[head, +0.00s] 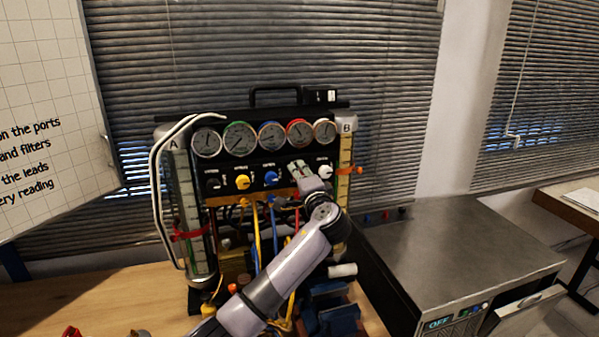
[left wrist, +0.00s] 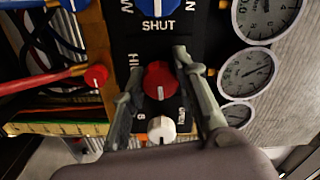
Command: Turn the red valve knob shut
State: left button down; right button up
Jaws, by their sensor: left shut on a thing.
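The red valve knob (left wrist: 158,78) is on the black panel of the gauge rig (head: 265,160), with a white pointer line on its face. In the left wrist view, the line points down, toward the white knob (left wrist: 161,129). My left gripper (head: 298,168) reaches up to the panel from the front, its fingers on either side of the red knob and shut on it. In the head view the gripper hides the red knob. A "SHUT" label shows by the blue knob (left wrist: 158,5). My right gripper is not in view.
Yellow (head: 242,181) and blue (head: 271,178) knobs sit left of my gripper, and a white knob (head: 326,171) sits right. Several round gauges are above. Hoses hang below the panel. A metal cabinet (head: 455,245) stands at right.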

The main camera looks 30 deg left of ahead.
pick_arm(q)
jog(key=shift+m, duration=0.4)
jog(key=c, duration=1.2)
grip_release()
jog(key=shift+c, duration=0.2)
jog(key=shift+d, duration=0.1)
jog(key=v, duration=1.2)
jog(key=shift+f, duration=0.1)
